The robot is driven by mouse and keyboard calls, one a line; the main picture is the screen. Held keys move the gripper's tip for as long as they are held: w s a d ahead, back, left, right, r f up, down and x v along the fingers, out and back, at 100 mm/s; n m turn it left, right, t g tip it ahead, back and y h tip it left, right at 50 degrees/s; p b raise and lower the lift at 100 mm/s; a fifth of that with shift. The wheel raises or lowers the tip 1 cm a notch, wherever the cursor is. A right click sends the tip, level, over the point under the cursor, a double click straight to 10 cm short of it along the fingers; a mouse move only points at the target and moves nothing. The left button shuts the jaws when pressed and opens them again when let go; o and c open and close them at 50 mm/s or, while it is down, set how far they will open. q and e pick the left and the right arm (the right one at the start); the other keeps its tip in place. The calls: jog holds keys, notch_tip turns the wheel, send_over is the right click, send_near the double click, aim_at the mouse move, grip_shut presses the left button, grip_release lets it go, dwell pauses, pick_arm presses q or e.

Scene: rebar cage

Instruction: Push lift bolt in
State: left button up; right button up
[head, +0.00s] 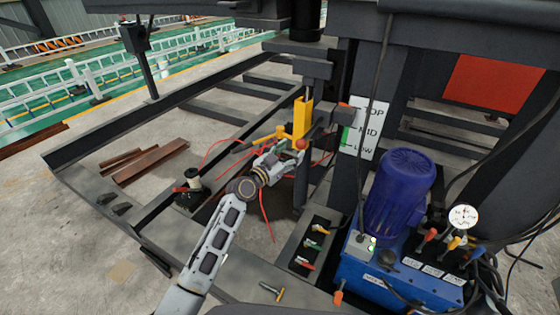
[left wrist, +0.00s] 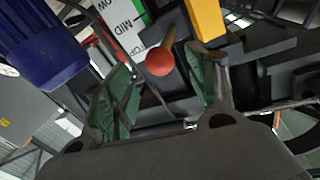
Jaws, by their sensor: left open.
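A red ball knob (head: 302,144) sits at the yellow bracket (head: 302,118) on the dark post; I take it for the end of the lift bolt. In the left wrist view the red knob (left wrist: 160,61) is on a short tan rod, beyond and between the fingertips. My left gripper (head: 284,160) is open, just below and left of the knob. Its green-padded fingers (left wrist: 165,75) stand apart on either side of the knob in the picture; I cannot tell whether they touch it. How deep the bolt sits is hidden. My right gripper is not in view.
A TOP/MID/LOW scale plate (head: 368,127) is right of the bracket. A blue motor (head: 400,190) stands on a blue hydraulic unit (head: 395,275) with a gauge (head: 463,217) and hoses. Red wires (head: 223,150) hang around my gripper. Steel bars (head: 150,163) lie on the floor at left.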

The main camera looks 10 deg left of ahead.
pick_arm(q)
jog(key=shift+v, duration=2.6)
